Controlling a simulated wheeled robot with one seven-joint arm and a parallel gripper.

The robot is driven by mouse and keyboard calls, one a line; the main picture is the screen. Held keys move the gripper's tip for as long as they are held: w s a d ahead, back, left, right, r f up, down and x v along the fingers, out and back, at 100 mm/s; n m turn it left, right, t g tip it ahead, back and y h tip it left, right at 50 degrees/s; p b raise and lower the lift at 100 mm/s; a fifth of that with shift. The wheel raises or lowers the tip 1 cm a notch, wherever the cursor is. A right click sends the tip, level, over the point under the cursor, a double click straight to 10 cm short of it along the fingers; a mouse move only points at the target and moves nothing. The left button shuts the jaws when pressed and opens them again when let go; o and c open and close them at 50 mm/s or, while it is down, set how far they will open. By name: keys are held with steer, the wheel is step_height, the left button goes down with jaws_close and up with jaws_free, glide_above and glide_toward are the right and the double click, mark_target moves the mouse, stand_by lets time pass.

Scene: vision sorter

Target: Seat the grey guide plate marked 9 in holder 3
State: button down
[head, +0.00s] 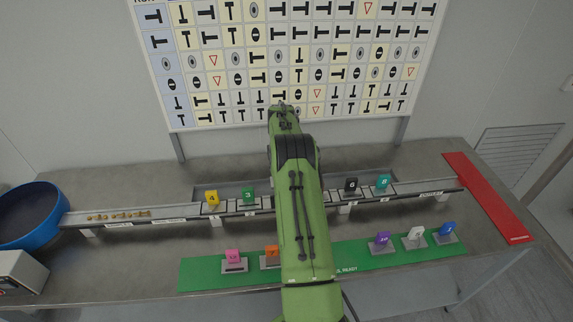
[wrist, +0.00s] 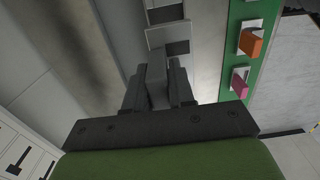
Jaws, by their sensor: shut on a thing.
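In the wrist view my gripper (wrist: 159,72) is shut on a grey piece (wrist: 157,78), taken to be the grey guide plate. Its number cannot be read. The piece sits between the two dark fingers and points toward the rail. A pale holder with dark openings (wrist: 155,38) shows just beyond the fingertips; I cannot tell whether the plate touches it or which number it has. In the head view my green arm hides the gripper, the held plate and the middle of the rail.
On the rail (head: 330,203) stand yellow 4 (head: 211,198), green 3 (head: 248,195), a black plate (head: 351,186) and teal 8 (head: 383,182). The green strip (head: 350,258) holds pink (head: 233,257), orange (head: 271,252), purple (head: 381,239), white (head: 415,234) and blue (head: 447,229) plates.

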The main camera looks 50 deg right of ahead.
steer(key=shift+s+f+b, duration=0.1)
steer(key=shift+f+b, duration=0.35)
steer(key=shift+f, duration=0.25)
steer(key=shift+f+b, duration=2.25)
steer(key=shift+f, duration=1.25)
steer(key=shift+f+b, duration=0.85)
steer(key=shift+b, duration=0.1)
steer(key=shift+c, duration=2)
jaws_free()
steer(key=shift+r+p, duration=2.6)
steer(key=shift+r, duration=1.5)
